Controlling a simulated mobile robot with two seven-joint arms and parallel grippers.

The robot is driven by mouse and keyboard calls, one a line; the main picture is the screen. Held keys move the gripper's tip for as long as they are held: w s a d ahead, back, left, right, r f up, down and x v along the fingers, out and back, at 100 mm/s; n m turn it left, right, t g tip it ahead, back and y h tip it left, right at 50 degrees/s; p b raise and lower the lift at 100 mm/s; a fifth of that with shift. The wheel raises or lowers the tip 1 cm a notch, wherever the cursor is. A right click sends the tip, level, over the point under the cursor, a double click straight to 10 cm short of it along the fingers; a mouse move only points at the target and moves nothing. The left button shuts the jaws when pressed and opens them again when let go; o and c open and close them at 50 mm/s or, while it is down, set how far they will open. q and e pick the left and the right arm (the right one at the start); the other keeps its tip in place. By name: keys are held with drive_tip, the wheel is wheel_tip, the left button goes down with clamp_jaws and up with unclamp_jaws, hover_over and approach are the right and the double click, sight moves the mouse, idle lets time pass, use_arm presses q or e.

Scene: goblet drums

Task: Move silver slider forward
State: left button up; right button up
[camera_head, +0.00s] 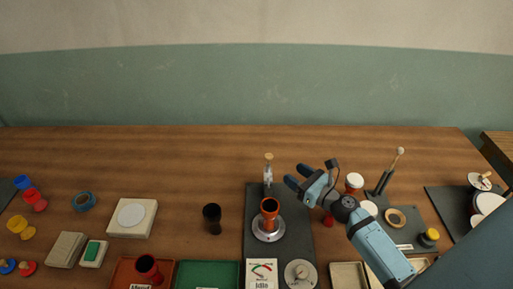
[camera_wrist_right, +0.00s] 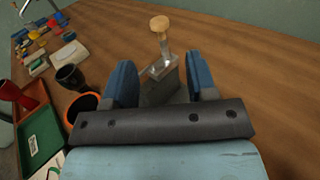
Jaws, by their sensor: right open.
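The silver slider (camera_head: 267,178), an upright metal piece with a pale wooden knob (camera_head: 268,156), stands at the back of a dark grey board (camera_head: 254,252). In the right wrist view the slider (camera_wrist_right: 161,68) and its knob (camera_wrist_right: 159,23) appear ahead, framed between the finger pads. My right gripper (camera_head: 294,175) is open and empty, just right of the slider in the head view; the wrist view (camera_wrist_right: 162,72) shows a gap around the slider. Whether a finger touches it, I cannot tell. My left gripper is not in view.
A dial card reading Idle (camera_head: 262,274) is at the board's front. A black cup (camera_head: 212,218) stands left. The table behind is clear.

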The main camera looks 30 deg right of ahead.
sight(272, 157)
drive_tip(key=p+x, duration=0.2)
drive_tip(key=x, duration=0.9)
drive_tip(key=shift+w+a+r, duration=0.15)
drive_tip(key=shift+w+a, duration=0.05)
drive_tip(key=shift+w, duration=0.1)
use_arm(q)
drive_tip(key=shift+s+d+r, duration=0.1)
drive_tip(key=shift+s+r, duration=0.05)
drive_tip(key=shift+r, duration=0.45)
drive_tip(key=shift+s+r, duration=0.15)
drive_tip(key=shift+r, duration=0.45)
use_arm(e)
drive_tip(key=shift+w+a, duration=0.15)
drive_tip(key=shift+w, duration=0.45)
clamp_jaws()
drive_tip(key=s+a, duration=0.1)
drive_tip(key=s, duration=0.2)
drive_tip(key=s+a+p, duration=0.1)
drive_tip(key=shift+s+a, duration=0.15)
drive_tip(key=shift+a, duration=0.2)
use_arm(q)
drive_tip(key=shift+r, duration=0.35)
use_arm(e)
drive_tip(key=shift+f, duration=0.2)
